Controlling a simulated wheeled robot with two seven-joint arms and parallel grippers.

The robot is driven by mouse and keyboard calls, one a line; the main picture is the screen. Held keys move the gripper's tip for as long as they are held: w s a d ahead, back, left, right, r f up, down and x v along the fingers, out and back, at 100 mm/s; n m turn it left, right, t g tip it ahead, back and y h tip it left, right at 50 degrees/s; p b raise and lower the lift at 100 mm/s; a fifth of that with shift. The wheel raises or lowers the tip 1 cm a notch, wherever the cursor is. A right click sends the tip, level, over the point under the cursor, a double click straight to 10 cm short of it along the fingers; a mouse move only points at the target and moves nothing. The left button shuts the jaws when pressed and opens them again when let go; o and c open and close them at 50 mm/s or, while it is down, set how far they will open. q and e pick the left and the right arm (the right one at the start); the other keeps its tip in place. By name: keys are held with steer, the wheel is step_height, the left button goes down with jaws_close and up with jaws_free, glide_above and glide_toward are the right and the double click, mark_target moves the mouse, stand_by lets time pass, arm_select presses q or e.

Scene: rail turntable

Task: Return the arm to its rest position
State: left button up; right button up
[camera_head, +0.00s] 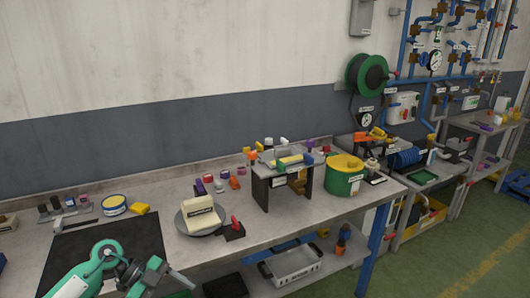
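My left arm, green and grey, comes in at the lower left corner over the black mat (105,240) on the workbench. My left gripper (168,280) is at the bottom edge of the picture, near the mat's front right side. It is small and partly cut off, so I cannot tell whether its fingers are open or shut. No object shows clearly in it. My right arm and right gripper are not in view.
A round grey plate (184,227) with a cream block (203,211) on it stands right of the mat. Beside it is a red-handled device (236,228). A dark stand (259,192) and a green canister (341,184) are farther right. A white basket (290,268) sits below the bench.

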arm_select(q)
steer(key=w+f+n+t+h, duration=0.25)
steer(key=f+n+t, duration=0.3)
steer(key=f, duration=0.35)
steer(key=w+f+n+t+h, duration=0.1)
steer(key=w+f+n+t, duration=0.35)
steer(key=f+t, duration=0.4)
steer(key=s+a+f+n+y, duration=0.2)
steer(key=s+f+y, duration=0.15)
steer(key=f, duration=0.45)
steer(key=s+a+f+n+y, duration=0.3)
steer(key=s+f, duration=0.1)
steer(key=f, duration=0.4)
steer(key=s+a+f+n+y, duration=0.2)
steer(key=s+f+y, duration=0.1)
steer(key=f, duration=0.5)
steer(key=s+f+n+g+y, duration=0.1)
steer(key=s+f+g, duration=0.2)
steer(key=s+f, duration=0.4)
steer(key=s+d+f+n+g+y, duration=0.1)
steer(key=s+f+g, duration=0.3)
steer(key=s, duration=1.7)
steer(key=s+d+f+n+g+y, duration=0.1)
steer(key=s+f+g, duration=0.3)
steer(key=s+f, duration=0.6)
steer(key=s+y, duration=0.1)
steer(key=s, duration=0.2)
steer(key=shift+s+y, duration=0.4)
